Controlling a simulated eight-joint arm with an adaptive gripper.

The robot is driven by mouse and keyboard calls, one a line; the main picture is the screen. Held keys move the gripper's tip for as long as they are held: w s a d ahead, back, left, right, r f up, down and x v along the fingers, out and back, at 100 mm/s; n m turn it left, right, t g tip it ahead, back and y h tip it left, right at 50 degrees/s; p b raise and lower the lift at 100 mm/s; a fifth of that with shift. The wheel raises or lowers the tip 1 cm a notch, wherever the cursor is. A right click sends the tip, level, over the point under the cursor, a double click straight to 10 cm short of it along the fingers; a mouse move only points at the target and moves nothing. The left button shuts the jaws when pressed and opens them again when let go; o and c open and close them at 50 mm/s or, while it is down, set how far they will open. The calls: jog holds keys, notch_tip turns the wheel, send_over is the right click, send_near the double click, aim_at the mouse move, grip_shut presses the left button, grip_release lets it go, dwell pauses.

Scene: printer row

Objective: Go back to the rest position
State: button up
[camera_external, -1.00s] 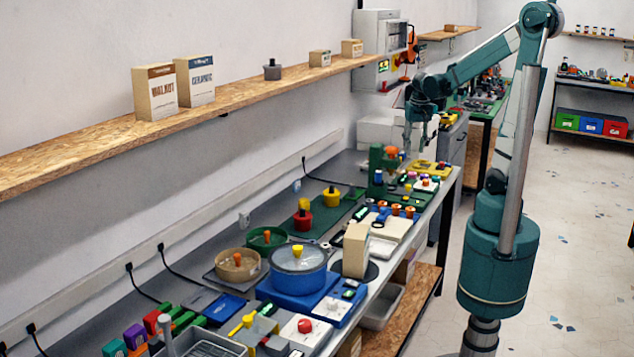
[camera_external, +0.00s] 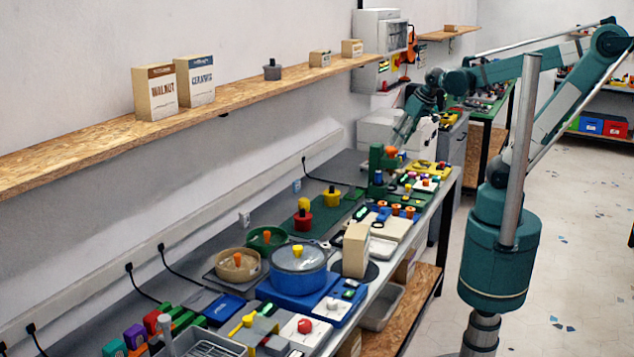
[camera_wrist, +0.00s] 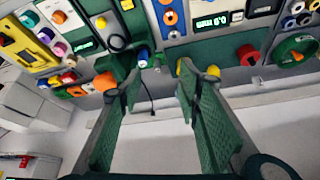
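My gripper (camera_wrist: 146,82) is open and empty in the wrist view, its two green fingers well apart with a pale wall and a dark cable showing between them. In the external view my gripper (camera_external: 402,134) is over the far end of the bench, close to the green press-like stand (camera_external: 381,168) with an orange knob. From this angle I cannot tell how high it is above the bench. The arm is bent, with its elbow out at the right edge of the picture.
The long bench carries a blue pot-like unit (camera_external: 298,272), a cream block (camera_external: 356,249) and red and yellow pieces (camera_external: 303,220). A wooden shelf (camera_external: 245,98) with boxes runs above it along the wall.

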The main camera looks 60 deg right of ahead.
jog(key=s+a+r+n+t+y+p, duration=0.1)
jog(key=s+a+r+n+t, duration=0.1)
jog(key=a, duration=0.5)
jog(key=shift+s+a+r+n, duration=0.15)
jog(key=shift+a+r+n, duration=0.2)
jog(key=shift+n, duration=0.35)
